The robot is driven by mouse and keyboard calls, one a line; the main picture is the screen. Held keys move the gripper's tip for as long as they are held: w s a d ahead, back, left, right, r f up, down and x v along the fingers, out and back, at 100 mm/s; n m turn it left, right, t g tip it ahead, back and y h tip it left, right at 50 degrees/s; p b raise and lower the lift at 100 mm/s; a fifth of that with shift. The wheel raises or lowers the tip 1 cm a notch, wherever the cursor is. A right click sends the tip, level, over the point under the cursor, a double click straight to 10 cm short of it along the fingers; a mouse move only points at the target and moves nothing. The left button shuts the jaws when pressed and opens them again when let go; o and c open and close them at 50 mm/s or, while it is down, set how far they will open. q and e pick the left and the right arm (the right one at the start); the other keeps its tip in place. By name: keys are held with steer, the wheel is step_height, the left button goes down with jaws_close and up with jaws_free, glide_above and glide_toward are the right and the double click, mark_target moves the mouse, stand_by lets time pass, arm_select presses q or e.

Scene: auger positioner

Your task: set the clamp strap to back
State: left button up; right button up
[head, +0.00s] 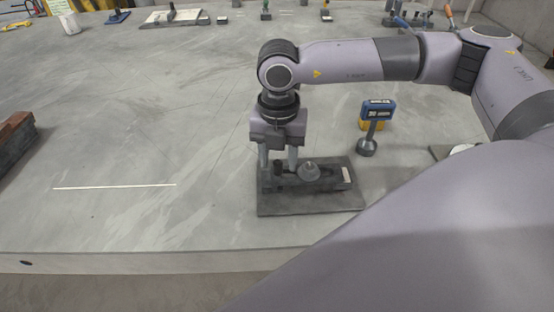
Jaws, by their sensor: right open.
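A dark device on a flat base plate (285,208) sits near the front edge of the table. It carries a dark low body with a grey round knob (309,171) and a pale label at its right end. I cannot clearly make out which part is the clamp strap, or its setting. My right gripper (279,170) points down over the left part of the device, its fingers apart on either side of a small dark upright part (278,167). I cannot tell whether the fingers touch it. My left gripper is not in view.
A brown block (15,142) lies at the left edge. Several tools and fixtures stand along the back. The table's left and middle are clear, apart from a thin pale strip (115,186).

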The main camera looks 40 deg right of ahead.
steer(key=shift+f, duration=0.95)
jaws_close()
steer(key=shift+w+a+b, duration=0.25)
steer(key=shift+w+a, duration=0.1)
steer(key=shift+a, duration=0.2)
steer(key=shift+w+a+b, duration=0.25)
steer(key=shift+w+a, duration=0.1)
steer(key=shift+a, duration=0.2)
steer(key=shift+w+a, duration=0.15)
steer(key=shift+a, duration=0.2)
steer(key=shift+a+r, duration=0.1)
